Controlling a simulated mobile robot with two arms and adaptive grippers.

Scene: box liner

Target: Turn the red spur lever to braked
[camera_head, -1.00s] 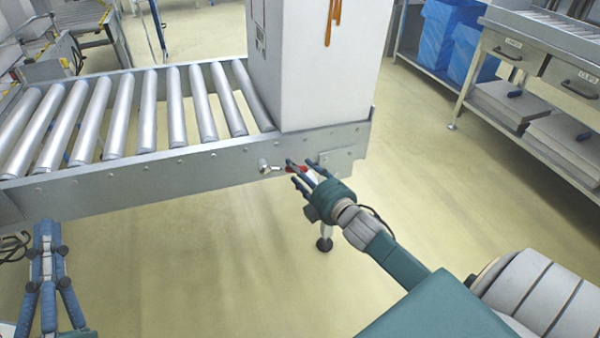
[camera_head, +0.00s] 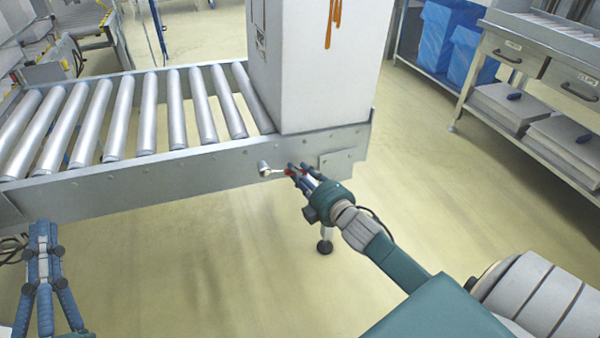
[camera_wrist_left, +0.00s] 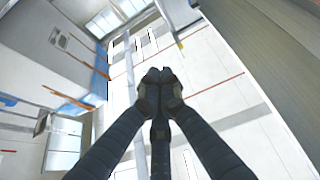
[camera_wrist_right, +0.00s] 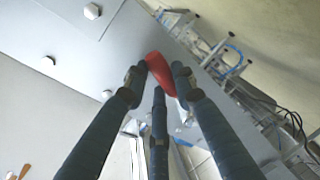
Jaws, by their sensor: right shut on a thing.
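The red spur lever (camera_head: 288,172) sits on the side rail of the roller conveyor, with its silver pivot (camera_head: 264,168) at the left. It points to the right, roughly along the rail. My right gripper (camera_head: 296,171) is shut on the red handle, which partly hides it. In the right wrist view the red grip (camera_wrist_right: 160,76) lies between the fingers. My left gripper (camera_head: 42,226) is at the lower left, away from the lever. Its fingertips (camera_wrist_left: 160,77) are together and empty in the left wrist view.
The roller conveyor (camera_head: 120,174) carries a tall white box (camera_head: 318,70) at its right end. A conveyor leg (camera_head: 325,240) stands below the rail, near my right arm. A workbench with drawers (camera_head: 540,70) is at the right. The floor in front is clear.

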